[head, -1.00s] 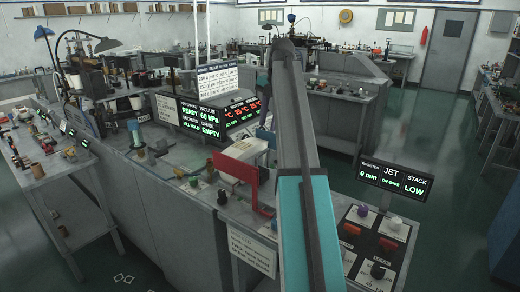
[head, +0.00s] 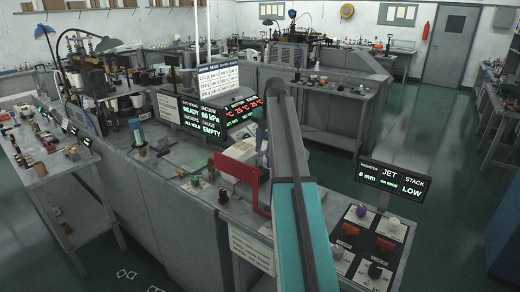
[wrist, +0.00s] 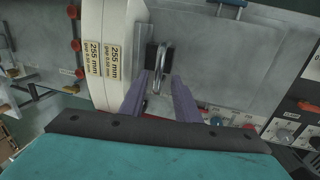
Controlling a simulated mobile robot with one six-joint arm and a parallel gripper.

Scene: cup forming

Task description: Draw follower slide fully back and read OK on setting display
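My gripper (wrist: 160,82) is open in the wrist view, its two purple-grey fingers apart. A small metal loop or handle (wrist: 163,55) beside a dark block (wrist: 151,54) shows just beyond and between the fingertips. I cannot tell whether the fingers touch it, or whether it is the follower slide. The right-hand display (head: 394,180) reads 0 mm, JET, ON EDGE, STACK LOW. The left display (head: 200,117) reads READY, 60 kPa, ALL HOLD, EMPTY. I cannot tell which is the setting display; no plain OK shows.
A white curved part (wrist: 108,30) with yellow 255 mm labels stands close left of the fingers. A red guard (head: 238,177) stands left of my arm. A switch panel (head: 372,240) with knobs is at the right front.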

